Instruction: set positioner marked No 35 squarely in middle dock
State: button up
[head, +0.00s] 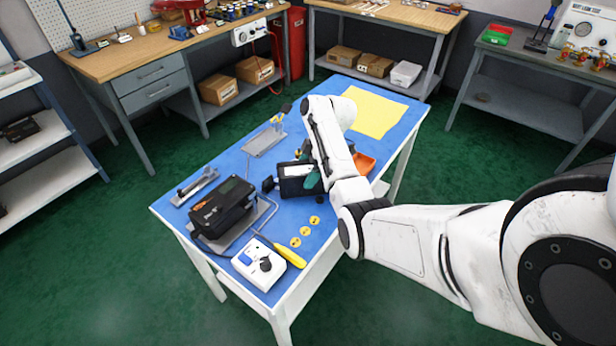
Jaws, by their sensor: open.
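A black boxy positioner (222,208) sits on a grey plate (262,218) at the near left of the blue table. A second black unit with a pale face (293,183) lies near the table's middle, partly covered by my white arm. Another grey plate (264,141) towards the back looks bare, with a yellow and black item at its far end. I cannot read No 35 on either unit, nor tell which plate is the middle dock. My arm reaches in from the right over the table. My gripper's fingertips are hidden behind the arm.
A white box with a knob (260,263), a yellow-handled screwdriver (290,254) and several yellow discs (302,231) occupy the front. A grey clamp-like tool (197,184) lies left. Green floor (120,255) surrounds the table.

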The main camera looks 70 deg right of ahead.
jog(key=shift+c, duration=0.4)
grip_shut()
jog(key=shift+r, duration=0.1)
dwell(0.6)
